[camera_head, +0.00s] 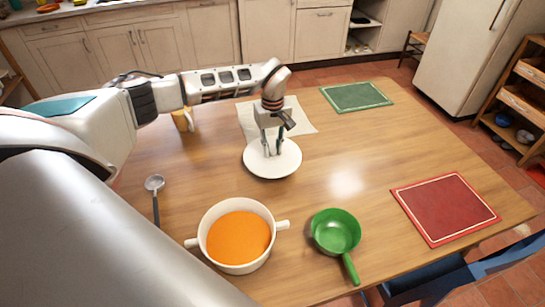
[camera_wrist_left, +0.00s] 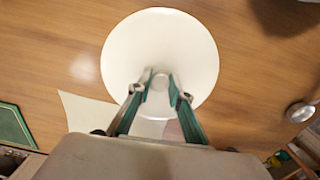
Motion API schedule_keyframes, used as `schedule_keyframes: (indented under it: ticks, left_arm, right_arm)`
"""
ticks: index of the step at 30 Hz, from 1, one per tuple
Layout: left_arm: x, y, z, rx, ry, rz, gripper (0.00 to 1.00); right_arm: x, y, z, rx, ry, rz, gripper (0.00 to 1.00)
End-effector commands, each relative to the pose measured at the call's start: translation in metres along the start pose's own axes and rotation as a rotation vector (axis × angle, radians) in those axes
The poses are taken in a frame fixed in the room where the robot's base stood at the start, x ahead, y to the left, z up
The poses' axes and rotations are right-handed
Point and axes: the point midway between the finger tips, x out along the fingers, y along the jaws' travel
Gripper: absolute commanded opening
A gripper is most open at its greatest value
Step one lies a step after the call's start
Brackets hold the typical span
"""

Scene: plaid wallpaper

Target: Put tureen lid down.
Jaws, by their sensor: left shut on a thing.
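The white round tureen lid (camera_head: 272,160) is at the middle of the wooden table, at the front edge of a pale cloth. My left gripper (camera_head: 271,147) points down and is shut on the lid's knob. I cannot tell whether the lid touches the table. The white tureen (camera_head: 237,235), filled with orange soup, stands uncovered at the near side of the table. My right gripper is not in view.
A green pan (camera_head: 336,232) stands right of the tureen. A ladle (camera_head: 154,186) lies left of it. A red mat (camera_head: 444,208) is at the right, a green mat (camera_head: 357,96) at the back. The pale cloth (camera_head: 300,122) lies behind the lid. The table between lid and red mat is clear.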

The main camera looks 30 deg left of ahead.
Motion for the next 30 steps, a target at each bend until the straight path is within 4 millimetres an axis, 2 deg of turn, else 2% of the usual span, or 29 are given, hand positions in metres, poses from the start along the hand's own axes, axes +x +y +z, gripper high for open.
schedule_keyframes:
  ticks: [9,21,22,23,24,30]
  left_arm:
    - [0.038,0.000,0.000,0.000,-0.001,0.001,0.00]
    - [0.044,0.000,0.000,0.000,0.001,0.001,0.00]
    - [0.044,0.000,0.000,0.000,0.000,0.000,0.25]
    - [0.044,0.000,0.000,0.000,0.000,0.000,0.32]
    - [0.044,0.000,0.000,0.000,0.000,0.000,0.36]
    - [0.044,0.000,0.000,0.000,0.000,0.000,0.36]
  right_arm:
    - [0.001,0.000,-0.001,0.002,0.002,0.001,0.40]
    - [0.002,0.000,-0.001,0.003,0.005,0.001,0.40]
    - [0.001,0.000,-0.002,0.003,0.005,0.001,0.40]
    - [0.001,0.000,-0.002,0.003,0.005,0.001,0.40]
    - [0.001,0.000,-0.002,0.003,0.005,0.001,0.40]
    - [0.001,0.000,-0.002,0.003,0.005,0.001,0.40]
